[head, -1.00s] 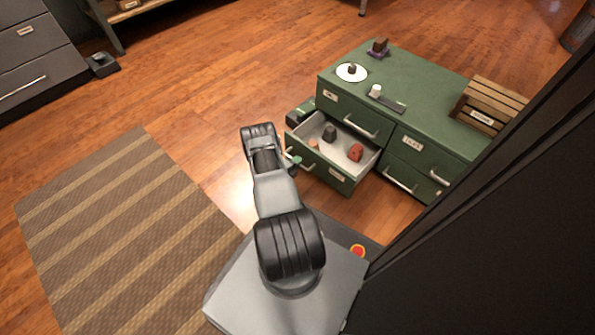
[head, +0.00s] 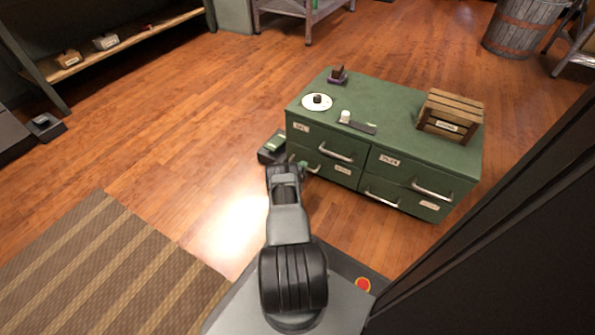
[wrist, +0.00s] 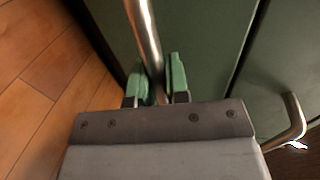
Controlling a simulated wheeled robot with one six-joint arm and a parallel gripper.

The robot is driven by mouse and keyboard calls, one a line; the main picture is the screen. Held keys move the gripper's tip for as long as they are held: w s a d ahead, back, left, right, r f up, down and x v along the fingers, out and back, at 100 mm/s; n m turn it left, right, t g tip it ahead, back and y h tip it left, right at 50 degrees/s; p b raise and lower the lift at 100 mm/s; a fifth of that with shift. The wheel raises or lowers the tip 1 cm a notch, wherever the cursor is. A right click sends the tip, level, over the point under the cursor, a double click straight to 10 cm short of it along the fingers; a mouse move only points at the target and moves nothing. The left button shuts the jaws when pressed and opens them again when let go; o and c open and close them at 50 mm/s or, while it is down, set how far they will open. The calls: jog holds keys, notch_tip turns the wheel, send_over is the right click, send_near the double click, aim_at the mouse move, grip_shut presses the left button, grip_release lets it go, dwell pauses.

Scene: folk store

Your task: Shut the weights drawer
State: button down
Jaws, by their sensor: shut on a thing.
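The green cabinet (head: 395,135) has drawers in two columns. Its lower left drawer (head: 325,167), which held a dark piece and a reddish piece earlier, now looks flush with the front. Its contents are hidden, and its label is too small to read. My gripper (head: 306,166) is at this drawer's front. In the wrist view, the green fingers of my gripper (wrist: 157,82) are shut on the metal drawer handle (wrist: 145,35), one finger on each side of the bar.
A striped rug (head: 110,260) lies left; the floor between is clear.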

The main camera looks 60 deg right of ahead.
jog(key=shift+d, duration=0.35)
jog(key=shift+r, duration=0.1)
jog(key=c, duration=1.3)
grip_release()
jog(key=shift+d, duration=0.1)
jog(key=shift+c, duration=0.2)
jog(key=shift+o, duration=1.2)
jog(key=shift+w, duration=0.1)
jog(key=shift+a, duration=0.2)
jog(key=w+p+v, duration=0.1)
jog(key=p+v, duration=0.5)
jog(key=v, duration=0.7)
jog(key=shift+s+a+p, duration=0.3)
jog(key=shift+s+a, duration=0.1)
jog(key=shift+s, duration=0.15)
